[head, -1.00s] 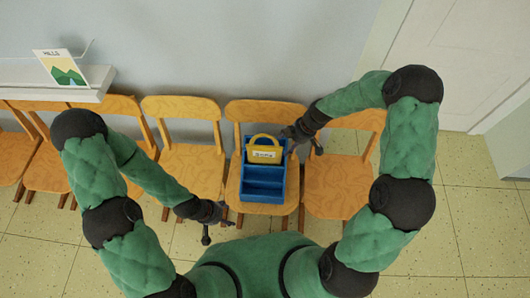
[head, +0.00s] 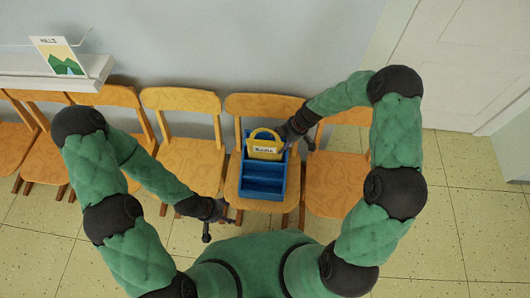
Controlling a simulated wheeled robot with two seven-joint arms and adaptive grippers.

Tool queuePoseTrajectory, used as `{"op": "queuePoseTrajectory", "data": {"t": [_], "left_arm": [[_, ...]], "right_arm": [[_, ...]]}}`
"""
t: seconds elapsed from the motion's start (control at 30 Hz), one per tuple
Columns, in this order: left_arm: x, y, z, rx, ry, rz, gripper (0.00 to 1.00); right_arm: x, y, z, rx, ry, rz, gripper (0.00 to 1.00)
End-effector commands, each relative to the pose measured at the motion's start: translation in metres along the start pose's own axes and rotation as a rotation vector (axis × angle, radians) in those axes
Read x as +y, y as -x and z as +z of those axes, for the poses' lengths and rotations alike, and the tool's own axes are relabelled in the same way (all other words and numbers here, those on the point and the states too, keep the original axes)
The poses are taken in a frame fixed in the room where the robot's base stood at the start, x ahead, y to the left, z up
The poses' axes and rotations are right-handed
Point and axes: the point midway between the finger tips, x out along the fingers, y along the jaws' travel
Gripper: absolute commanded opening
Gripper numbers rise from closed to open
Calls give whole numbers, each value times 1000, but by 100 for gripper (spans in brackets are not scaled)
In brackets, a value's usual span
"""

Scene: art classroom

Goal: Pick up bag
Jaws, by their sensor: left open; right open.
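A small yellow bag (head: 265,150) with a rounded handle and a pale label stands in the back part of a blue divided caddy (head: 263,186). The caddy rests on the seat of a wooden chair. My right gripper (head: 300,142) is open at the right side of the bag, close to the caddy's back right corner. Whether a finger touches the bag cannot be told. My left gripper (head: 220,226) is open and empty, low in front and to the left of the caddy.
A row of wooden chairs (head: 183,100) stands along the grey wall. A white shelf (head: 55,74) with a landscape picture (head: 58,56) juts out at the upper left. A white door (head: 455,65) is at the right. The speckled floor (head: 470,230) at the right is clear.

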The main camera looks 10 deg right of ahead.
Motion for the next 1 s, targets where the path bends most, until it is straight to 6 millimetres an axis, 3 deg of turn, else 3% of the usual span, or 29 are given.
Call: {"op": "queuePoseTrajectory", "data": {"t": [0.03,0.17,0.43,0.67,0.7,1.0], "left_arm": [[-2,-7,0,0,0,0,67],[-4,-12,0,0,0,0,67],[-4,-11,0,0,0,0,67],[-4,-11,0,0,0,0,67],[-4,-11,0,0,0,0,67],[-4,-11,0,0,0,0,67]], "right_arm": [[-1,-12,0,0,1,-2,69],[-1,-28,0,0,0,-2,69],[0,-30,0,-1,0,0,69],[0,-30,0,-1,-1,0,4],[0,-30,0,-1,-1,0,0],[0,-29,-1,-1,-1,0,0]]}}
